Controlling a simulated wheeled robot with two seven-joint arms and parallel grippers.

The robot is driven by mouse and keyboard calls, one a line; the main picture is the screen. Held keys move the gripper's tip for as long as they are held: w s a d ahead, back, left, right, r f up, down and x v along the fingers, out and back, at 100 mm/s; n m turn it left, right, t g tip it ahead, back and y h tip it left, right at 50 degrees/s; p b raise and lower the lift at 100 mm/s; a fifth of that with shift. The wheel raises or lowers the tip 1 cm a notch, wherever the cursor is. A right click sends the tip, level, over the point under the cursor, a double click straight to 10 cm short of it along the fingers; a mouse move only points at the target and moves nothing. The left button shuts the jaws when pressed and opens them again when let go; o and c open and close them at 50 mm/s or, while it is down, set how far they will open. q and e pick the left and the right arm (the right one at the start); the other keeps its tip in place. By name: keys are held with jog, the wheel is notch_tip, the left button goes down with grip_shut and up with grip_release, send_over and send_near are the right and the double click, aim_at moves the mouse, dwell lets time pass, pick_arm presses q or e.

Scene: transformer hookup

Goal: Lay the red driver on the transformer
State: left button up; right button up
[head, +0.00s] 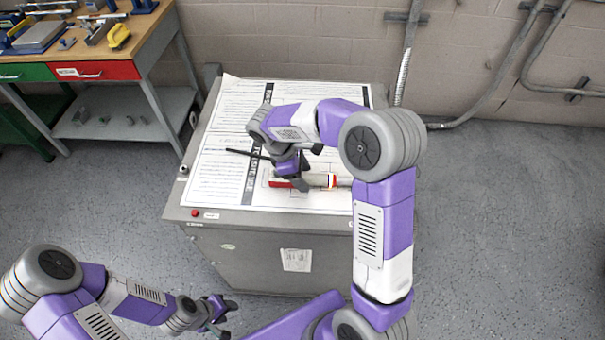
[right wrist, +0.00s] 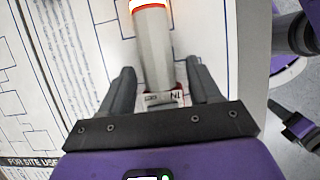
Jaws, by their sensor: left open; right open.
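The transformer is a grey cabinet (head: 255,260) with printed sheets over its top. A red piece (head: 279,183) lies there beside a pale grey cylinder (head: 313,180) with red and white bands. The cylinder also shows in the right wrist view (right wrist: 153,50). A thin dark rod (head: 243,153) lies to the left, its right end hidden by my arm. I cannot tell which parts belong to the red driver. My right gripper (head: 300,181) is open over the top, with fingers either side of the cylinder's near end. My left gripper (head: 219,317) is open and empty, low in front of the cabinet.
A workbench (head: 150,40) with tools and a yellow-handled item (head: 118,36) stands at the back left. Conduits (head: 405,50) run along the wall behind. The sheet-covered left part of the cabinet top is mostly clear. Floor at right is open.

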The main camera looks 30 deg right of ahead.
jog(key=shift+w+a+r, duration=0.1)
jog(key=shift+a+r, duration=0.05)
jog(key=v, duration=0.2)
jog(key=p+v, duration=0.1)
jog(key=v, duration=0.1)
jog(key=p+v, duration=0.1)
jog(key=v, duration=0.1)
jog(key=shift+s+a, duration=0.2)
jog(key=shift+s, duration=0.2)
jog(key=shift+w+a+r, duration=0.1)
jog(key=shift+a+r, duration=0.1)
jog(key=shift+r, duration=0.25)
jog(key=shift+p, duration=0.3)
